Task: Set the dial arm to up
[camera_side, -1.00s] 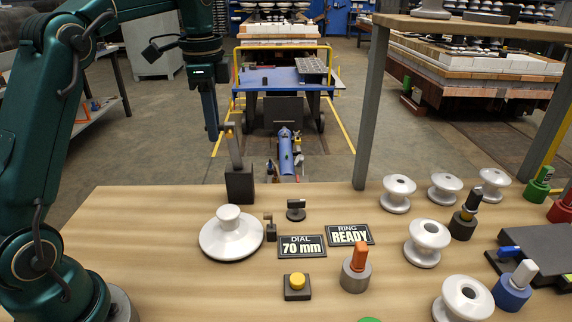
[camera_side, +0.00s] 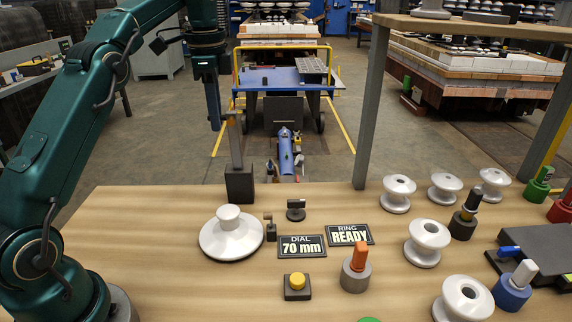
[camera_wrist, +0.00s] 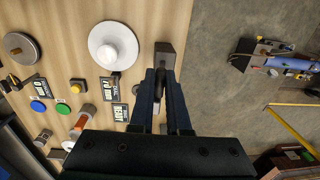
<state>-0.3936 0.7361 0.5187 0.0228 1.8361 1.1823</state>
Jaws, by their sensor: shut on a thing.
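The dial stand, a dark block (camera_side: 239,185) with a grey upright post (camera_side: 236,143), stands at the table's far edge behind the white disc insulator (camera_side: 231,233). The dial arm (camera_side: 232,114), partly orange-yellow, shows at the post's top and points left toward my gripper (camera_side: 214,126). My gripper is shut on the dial arm, beside the post's upper end. In the wrist view the two fingers (camera_wrist: 160,78) close around a dark piece, with the dark block (camera_wrist: 166,54) just beyond. The fingers hide most of the arm, so its exact angle is unclear.
Signs read DIAL 70 mm (camera_side: 302,246) and RING READY (camera_side: 349,235). A yellow button (camera_side: 297,281) and an orange-topped peg (camera_side: 356,267) stand nearer. Several white spool insulators (camera_side: 427,242) and a shelf post (camera_side: 370,110) are at right.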

